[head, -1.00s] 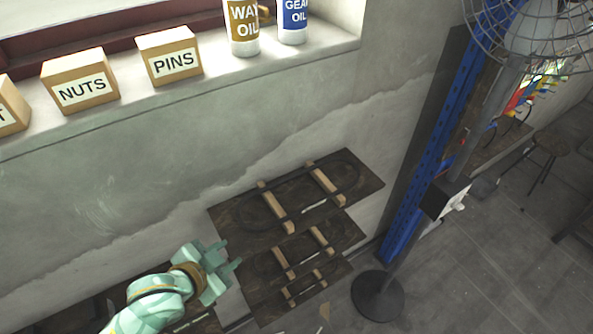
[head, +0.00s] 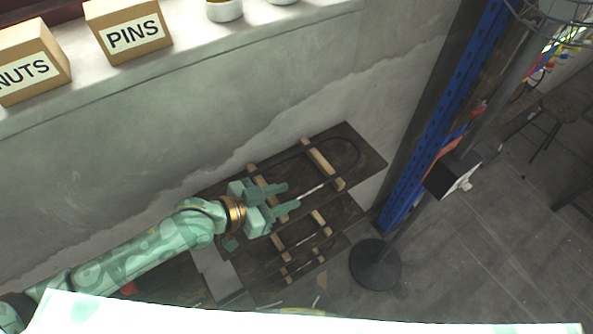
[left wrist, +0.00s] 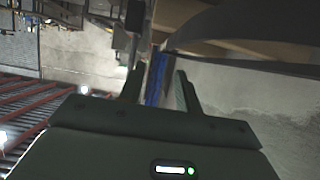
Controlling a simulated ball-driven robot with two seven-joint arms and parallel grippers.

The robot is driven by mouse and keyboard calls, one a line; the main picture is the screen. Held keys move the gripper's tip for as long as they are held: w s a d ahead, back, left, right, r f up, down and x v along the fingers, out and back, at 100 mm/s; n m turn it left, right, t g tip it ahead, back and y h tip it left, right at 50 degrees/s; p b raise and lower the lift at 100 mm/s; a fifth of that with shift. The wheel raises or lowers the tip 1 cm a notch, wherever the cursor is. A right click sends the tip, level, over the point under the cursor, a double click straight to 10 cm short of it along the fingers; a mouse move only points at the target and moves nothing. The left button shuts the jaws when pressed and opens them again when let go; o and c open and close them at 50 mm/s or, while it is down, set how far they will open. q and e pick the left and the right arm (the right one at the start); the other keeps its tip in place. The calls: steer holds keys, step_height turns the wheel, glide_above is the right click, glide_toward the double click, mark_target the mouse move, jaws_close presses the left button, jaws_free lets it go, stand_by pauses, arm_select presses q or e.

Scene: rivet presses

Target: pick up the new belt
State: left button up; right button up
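Dark belts lie in loops on stepped dark wooden boards against the wall in the head view. The largest belt (head: 357,150) rests over pale wooden blocks on the top board (head: 370,164); smaller loops on the lower boards are hard to make out. I cannot tell which one is the new belt. My left gripper (head: 291,196) is open, with its fingers over the top board and pointing right. It hides part of the large belt. In the left wrist view its two fingers (left wrist: 160,90) stand apart with no belt seen between them. My right gripper is not in view.
A windowsill (head: 190,68) with boxes marked NUTS (head: 25,68) and PINS (head: 133,34) runs above. Right of the boards stand a blue post (head: 440,130) and a round dark stand base (head: 375,264). Open floor (head: 440,280) lies at the lower right.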

mark_target(308, 189)
arm_select(q)
steer(key=x, duration=0.6)
steer(key=shift+w+a+f, duration=0.2)
steer(key=shift+a+f, duration=0.1)
steer(key=shift+a, duration=0.05)
steer(key=shift+s+a, duration=0.1)
jaws_close()
